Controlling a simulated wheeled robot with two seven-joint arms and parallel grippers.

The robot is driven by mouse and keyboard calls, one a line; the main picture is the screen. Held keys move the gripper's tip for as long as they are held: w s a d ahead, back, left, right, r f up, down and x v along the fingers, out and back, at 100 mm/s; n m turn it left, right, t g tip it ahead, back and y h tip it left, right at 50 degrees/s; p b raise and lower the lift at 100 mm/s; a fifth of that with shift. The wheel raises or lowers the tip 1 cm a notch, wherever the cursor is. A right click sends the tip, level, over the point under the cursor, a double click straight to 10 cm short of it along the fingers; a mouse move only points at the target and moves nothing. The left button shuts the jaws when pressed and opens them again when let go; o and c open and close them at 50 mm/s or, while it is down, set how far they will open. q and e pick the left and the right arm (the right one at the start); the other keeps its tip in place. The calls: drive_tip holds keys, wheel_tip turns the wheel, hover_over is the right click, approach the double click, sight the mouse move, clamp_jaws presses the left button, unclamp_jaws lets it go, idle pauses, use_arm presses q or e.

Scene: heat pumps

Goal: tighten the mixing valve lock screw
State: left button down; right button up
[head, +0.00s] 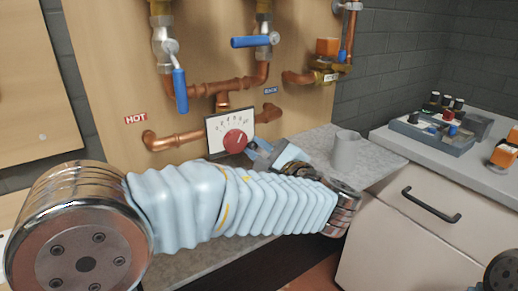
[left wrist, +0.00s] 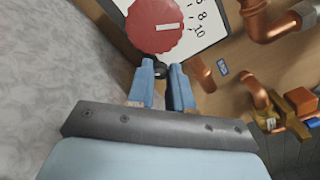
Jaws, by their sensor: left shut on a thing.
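The mixing valve has a white numbered scale plate (head: 220,124) and a round red knob (head: 235,141), below copper pipes on the wooden panel. The red knob (left wrist: 157,25) fills the top of the left wrist view, with its white pointer mark lying nearly level. A small dark lock screw (left wrist: 160,70) is just below the knob. My left gripper (head: 255,151) reaches the knob's lower right side. In the left wrist view its blue fingers (left wrist: 165,76) are shut on the lock screw, whose lower part they hide. My right gripper is not in view.
Two blue-handled valves (head: 180,88) (head: 252,41) hang above the mixing valve. A grey cup (head: 345,150) stands on the counter (head: 378,155), right of my left gripper. A tray of small parts (head: 432,133) lies on the right-hand cabinet, which has a black handle (head: 430,205).

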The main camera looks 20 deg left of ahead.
use_arm(q)
drive_tip(key=shift+f, duration=0.1)
drive_tip(key=c, duration=1)
unclamp_jaws()
drive_tip(key=shift+c, duration=0.2)
drive_tip(key=shift+d, duration=0.1)
drive_tip(key=b+v, duration=0.1)
drive_tip(key=v, duration=1.2)
drive_tip(key=shift+s+d, duration=0.2)
drive_tip(key=shift+s, duration=0.05)
